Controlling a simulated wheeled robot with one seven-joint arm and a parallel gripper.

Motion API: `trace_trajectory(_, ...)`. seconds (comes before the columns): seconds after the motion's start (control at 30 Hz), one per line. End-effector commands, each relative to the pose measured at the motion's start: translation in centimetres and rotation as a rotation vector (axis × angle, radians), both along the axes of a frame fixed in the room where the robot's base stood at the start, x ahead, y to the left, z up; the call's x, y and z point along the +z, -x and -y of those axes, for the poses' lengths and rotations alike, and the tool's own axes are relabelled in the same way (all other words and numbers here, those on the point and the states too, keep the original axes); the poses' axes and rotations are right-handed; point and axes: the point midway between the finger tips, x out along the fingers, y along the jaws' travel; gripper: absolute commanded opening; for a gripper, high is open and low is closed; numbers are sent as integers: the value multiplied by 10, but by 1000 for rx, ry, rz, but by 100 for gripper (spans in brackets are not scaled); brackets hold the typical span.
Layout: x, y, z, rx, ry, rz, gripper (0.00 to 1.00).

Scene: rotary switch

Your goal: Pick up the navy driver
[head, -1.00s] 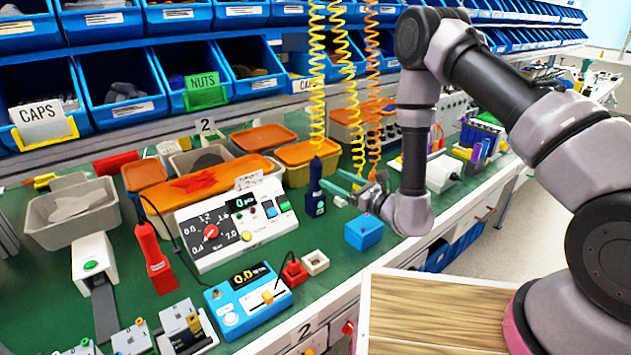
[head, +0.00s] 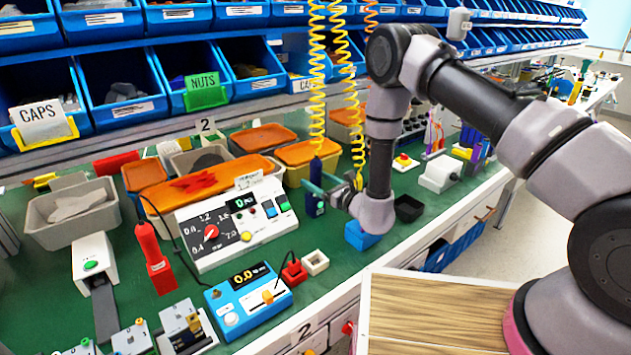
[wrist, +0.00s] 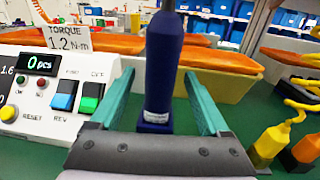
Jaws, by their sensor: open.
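The navy driver (head: 316,167) stands upright at the end of a yellow coiled cord, right of the white torque controller. My gripper (head: 328,190) reaches it from the right in the head view, and a teal finger partly covers the driver. In the wrist view the navy driver (wrist: 164,70) stands between the two teal fingers of my gripper (wrist: 158,82). The fingers are open, with a gap visible on each side of the driver's body. A white label shows low on the driver, and its top is cut off by the picture edge.
The white torque controller (head: 205,225) stands close on the left, also in the wrist view (wrist: 30,95). Orange-lidded bins (head: 308,154) stand behind. A blue block (head: 358,238) lies below my wrist, and a black tray (head: 408,208) lies to its right. Yellow coiled cords (head: 352,100) hang nearby.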

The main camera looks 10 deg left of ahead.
Motion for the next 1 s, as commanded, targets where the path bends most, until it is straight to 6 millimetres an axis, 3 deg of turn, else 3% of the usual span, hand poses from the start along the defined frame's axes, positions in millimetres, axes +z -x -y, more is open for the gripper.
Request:
trace_trajectory(0.33, 0, -6, -7, 0, 0, -1, 80)
trace_trajectory(0.53, 0, -6, -7, 0, 0, -1, 3)
trace_trajectory(0.57, 0, -6, -7, 0, 0, -1, 0)
trace_trajectory(1.0, 6, -7, -7, -1, -2, 0, 0)
